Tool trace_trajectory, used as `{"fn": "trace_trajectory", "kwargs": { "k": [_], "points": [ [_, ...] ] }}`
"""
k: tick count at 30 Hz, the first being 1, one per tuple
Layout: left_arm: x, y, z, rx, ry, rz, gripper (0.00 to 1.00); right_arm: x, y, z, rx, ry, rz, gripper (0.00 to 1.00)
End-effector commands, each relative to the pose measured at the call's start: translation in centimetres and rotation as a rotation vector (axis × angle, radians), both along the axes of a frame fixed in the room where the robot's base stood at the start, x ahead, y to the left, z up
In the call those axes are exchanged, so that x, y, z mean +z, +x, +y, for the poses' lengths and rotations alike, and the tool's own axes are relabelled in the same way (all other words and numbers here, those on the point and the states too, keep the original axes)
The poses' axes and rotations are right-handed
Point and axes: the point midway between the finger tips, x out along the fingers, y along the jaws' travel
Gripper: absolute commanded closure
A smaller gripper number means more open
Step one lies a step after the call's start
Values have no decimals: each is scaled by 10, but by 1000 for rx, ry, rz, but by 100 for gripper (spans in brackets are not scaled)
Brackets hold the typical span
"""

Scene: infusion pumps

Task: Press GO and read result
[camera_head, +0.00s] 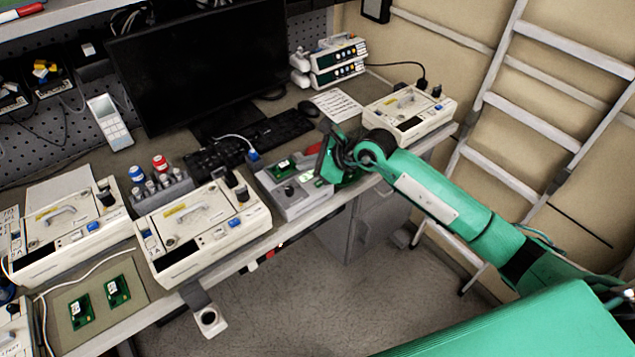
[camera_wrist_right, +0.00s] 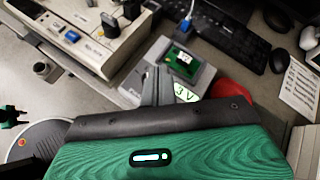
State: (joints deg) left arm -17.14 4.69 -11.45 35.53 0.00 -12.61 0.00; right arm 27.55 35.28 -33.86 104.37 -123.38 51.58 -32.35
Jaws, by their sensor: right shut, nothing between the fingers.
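A grey test box (camera_head: 294,200) sits near the bench's front edge, with a green circuit board (camera_head: 283,166) on its top. The box also shows in the right wrist view (camera_wrist_right: 200,79), with the same board (camera_wrist_right: 184,61) and a pale label marked "3A" (camera_wrist_right: 184,93). My right gripper (camera_head: 324,172) is over the box's right end; its shut, empty fingers (camera_wrist_right: 155,88) point down at the box top. I cannot tell whether they touch it. No GO lettering or result is readable, and part of the box is behind the fingers. My left gripper is not recognisable in either view.
Cream pump units (camera_head: 203,232) stand left of the box, and another (camera_head: 409,112) is at its right. A dark monitor (camera_head: 200,65) and keyboard (camera_head: 245,142) are behind. A red object (camera_wrist_right: 232,90) lies close to my right gripper. The floor in front is clear.

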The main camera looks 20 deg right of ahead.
Motion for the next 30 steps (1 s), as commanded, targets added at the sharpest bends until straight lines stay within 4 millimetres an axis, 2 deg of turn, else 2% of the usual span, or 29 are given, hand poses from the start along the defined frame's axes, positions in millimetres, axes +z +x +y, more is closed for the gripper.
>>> {"fn": "trace_trajectory", "kwargs": {
  "k": [3,9,23,30],
  "points": [
    [-1,0,-2,1,-2,0,57,6,10,-25,8,-193,-55,100],
    [-1,0,-3,1,-3,1,57,12,18,-48,2,-356,-95,100],
    [-1,0,-3,1,-3,1,57,11,19,-51,0,-375,-98,100],
    [-6,-1,-3,1,-3,1,57,-4,19,-51,0,-375,-96,100]
  ]
}}
